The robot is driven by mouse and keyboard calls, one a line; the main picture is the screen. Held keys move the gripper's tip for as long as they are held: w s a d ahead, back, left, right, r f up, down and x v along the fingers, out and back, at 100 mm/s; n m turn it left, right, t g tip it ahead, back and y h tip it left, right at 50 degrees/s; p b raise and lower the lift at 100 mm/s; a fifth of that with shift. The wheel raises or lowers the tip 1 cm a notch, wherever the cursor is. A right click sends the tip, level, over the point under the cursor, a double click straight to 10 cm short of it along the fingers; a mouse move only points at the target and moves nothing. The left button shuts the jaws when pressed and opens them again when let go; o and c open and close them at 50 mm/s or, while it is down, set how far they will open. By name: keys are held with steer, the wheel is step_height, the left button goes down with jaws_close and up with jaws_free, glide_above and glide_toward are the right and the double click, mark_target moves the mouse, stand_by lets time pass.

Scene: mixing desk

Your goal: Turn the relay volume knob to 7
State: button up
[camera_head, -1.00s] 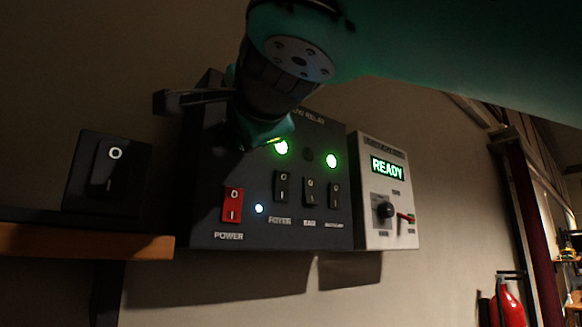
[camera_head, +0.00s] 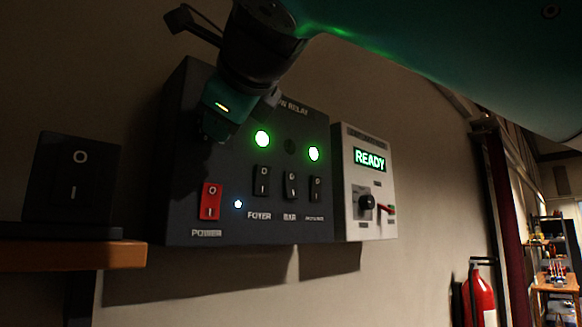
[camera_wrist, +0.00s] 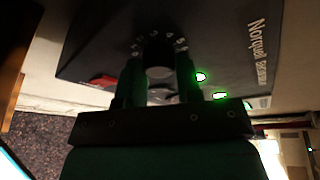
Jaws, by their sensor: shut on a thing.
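The dark relay box (camera_head: 180,215) hangs on the wall, its front marked with a relay name at the top. My gripper (camera_head: 214,128) is at its upper left, to the left of the green lights. In the wrist view my gripper (camera_wrist: 158,66) has one finger on each side of a dark round knob (camera_wrist: 158,50) and is shut on it. White scale marks (camera_wrist: 150,40) curve around the knob, too small and blurred to read, so I cannot tell its setting. In the head view my gripper hides the knob.
Below are a red power switch (camera_head: 210,201) and three black rocker switches, including the foyer switch (camera_head: 262,181). A grey box (camera_head: 385,225) reading READY adjoins on the right. A separate black switch (camera_head: 76,180) stands left above a wooden shelf (camera_head: 70,256).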

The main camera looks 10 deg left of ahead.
steer(key=m+g+y, duration=0.1)
steer(key=m+g, duration=0.1)
steer(key=m, duration=0.3)
steer(key=shift+f+b, duration=0.1)
steer(key=shift+b, duration=0.2)
steer(key=shift+g, duration=0.3)
stand_by(0.3)
steer(key=o, duration=0.9)
steer(key=p+v, duration=0.1)
steer(key=v, duration=1.6)
steer(key=shift+d+p, duration=0.2)
steer(key=shift+p, duration=0.1)
